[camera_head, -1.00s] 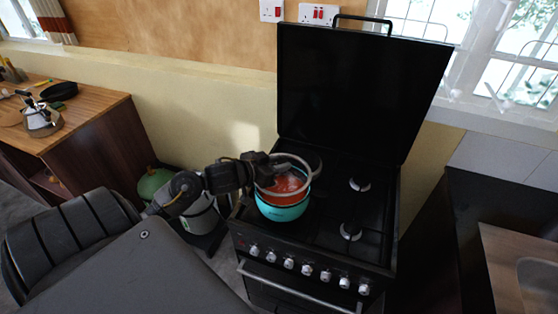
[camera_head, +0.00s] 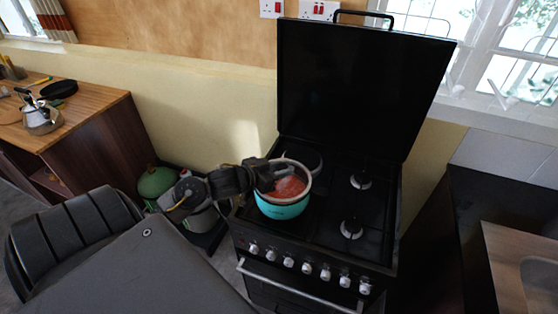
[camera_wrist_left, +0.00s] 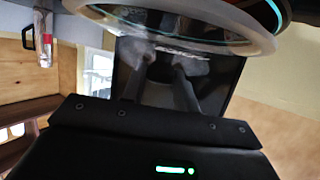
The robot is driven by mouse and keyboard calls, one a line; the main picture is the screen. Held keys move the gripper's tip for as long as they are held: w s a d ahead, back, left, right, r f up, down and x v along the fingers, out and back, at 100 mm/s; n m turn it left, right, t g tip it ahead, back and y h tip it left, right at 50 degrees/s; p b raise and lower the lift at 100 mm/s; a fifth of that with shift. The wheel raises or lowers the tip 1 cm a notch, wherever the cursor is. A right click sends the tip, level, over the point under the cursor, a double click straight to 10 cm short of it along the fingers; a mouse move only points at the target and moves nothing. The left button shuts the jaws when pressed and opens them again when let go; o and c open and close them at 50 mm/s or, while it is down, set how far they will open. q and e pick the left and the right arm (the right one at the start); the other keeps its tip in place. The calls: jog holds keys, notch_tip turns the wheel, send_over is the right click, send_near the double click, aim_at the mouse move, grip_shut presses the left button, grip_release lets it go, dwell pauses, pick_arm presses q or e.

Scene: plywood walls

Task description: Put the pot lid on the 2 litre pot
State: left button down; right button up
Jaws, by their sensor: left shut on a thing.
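The turquoise pot (camera_head: 283,211) stands on the front left of the black stove, with something orange-red showing inside. The glass lid with a pale rim (camera_head: 310,177) is over the pot's mouth, nearly level with its rim. I cannot tell whether it is fully seated. My left gripper (camera_head: 268,178) reaches in from the left at the pot's top and is shut on the lid. In the left wrist view, the lid's pale rim (camera_wrist_left: 205,43) crosses the top, above the fingers, with a turquoise edge beside it. My right gripper is not in view.
The stove's raised black cover (camera_head: 360,90) stands behind the pot. Bare burners (camera_head: 352,229) lie to the right. A green gas cylinder (camera_head: 156,182) is on the floor at left. A wooden counter (camera_head: 100,100) holds a kettle (camera_head: 41,117).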

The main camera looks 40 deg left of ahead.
pick_arm(q)
jog(key=shift+r+p, duration=0.1)
jog(key=shift+p, duration=0.3)
dwell(0.7)
jog(key=shift+f, duration=0.7)
jog(key=c, duration=1)
grip_release()
jog(key=shift+s, duration=0.1)
jog(key=b+v, duration=0.2)
jog(key=v, duration=0.8)
jog(key=shift+s, duration=0.3)
